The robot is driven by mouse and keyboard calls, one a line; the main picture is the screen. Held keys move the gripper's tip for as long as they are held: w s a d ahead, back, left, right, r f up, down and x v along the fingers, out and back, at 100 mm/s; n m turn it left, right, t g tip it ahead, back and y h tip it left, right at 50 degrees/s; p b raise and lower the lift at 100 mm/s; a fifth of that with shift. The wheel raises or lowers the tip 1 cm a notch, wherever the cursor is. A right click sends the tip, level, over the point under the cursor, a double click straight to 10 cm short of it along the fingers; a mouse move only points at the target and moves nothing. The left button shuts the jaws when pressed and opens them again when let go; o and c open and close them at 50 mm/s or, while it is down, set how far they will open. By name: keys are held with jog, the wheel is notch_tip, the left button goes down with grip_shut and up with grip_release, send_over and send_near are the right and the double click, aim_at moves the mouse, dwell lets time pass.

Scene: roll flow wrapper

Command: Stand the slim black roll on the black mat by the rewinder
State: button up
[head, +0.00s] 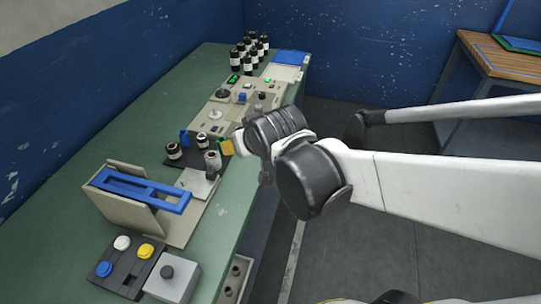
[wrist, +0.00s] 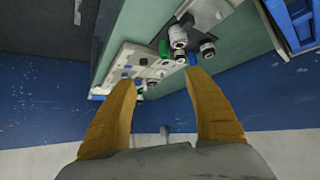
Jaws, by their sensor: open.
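A black mat (head: 188,163) lies on the green bench beside the beige machine (head: 203,124). Dark rolls with pale ends stand on or beside it: one at the left (head: 174,150) and one further back (head: 203,140). In the wrist view, similar dark-and-white rolls show at the top (wrist: 178,38) and to its right (wrist: 207,48). I cannot tell which one is the slim black roll. My gripper (head: 226,147) is near the mat's right side, partly hidden by my arm. In the wrist view its yellow fingers (wrist: 160,88) are apart with nothing between them.
A blue frame on a beige stand (head: 140,190) is nearer on the bench. A button panel (head: 125,262) and a grey box (head: 172,278) lie at the front. Several dark bottles (head: 250,52) stand at the back. The bench's left strip (head: 120,135) is clear.

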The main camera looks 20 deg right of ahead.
jog(key=s+d+g, duration=0.1)
jog(key=s+d, duration=0.1)
jog(key=s, duration=0.5)
jog(key=s+d+g, duration=0.1)
jog(key=s+d, duration=0.1)
jog(key=s, duration=0.5)
jog(key=shift+s+d+m, duration=0.3)
jog(key=shift+s+m, duration=0.1)
dwell(0.8)
